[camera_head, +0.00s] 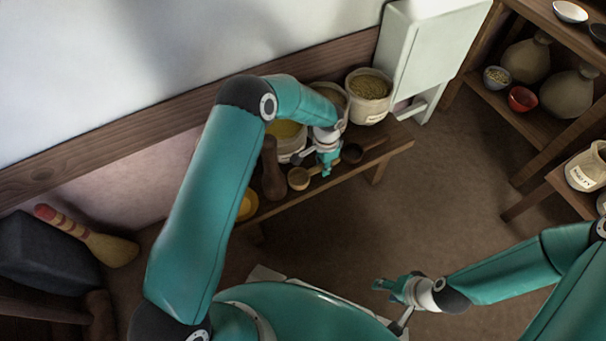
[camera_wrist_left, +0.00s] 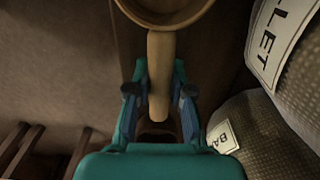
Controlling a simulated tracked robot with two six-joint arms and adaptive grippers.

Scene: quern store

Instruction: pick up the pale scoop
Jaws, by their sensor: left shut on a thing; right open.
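The pale scoop (camera_head: 298,179) is at the low wooden bench, its round bowl to the left of my left gripper (camera_head: 327,168). In the left wrist view the bowl is cut off at the top edge and the scoop's straight handle (camera_wrist_left: 160,65) runs down between the fingers. My left gripper (camera_wrist_left: 159,90) is shut on that handle. I cannot tell whether the scoop touches the bench. My right gripper (camera_head: 384,287) is open and empty, above the floor at the lower right.
A darker scoop (camera_head: 352,153) lies on the bench (camera_head: 390,147) just right of my left gripper. Behind stand sacks, one with grain (camera_head: 368,88). A brown pestle-like object (camera_head: 271,172) stands left of the pale scoop. Shelves (camera_head: 535,120) are at right; floor between is clear.

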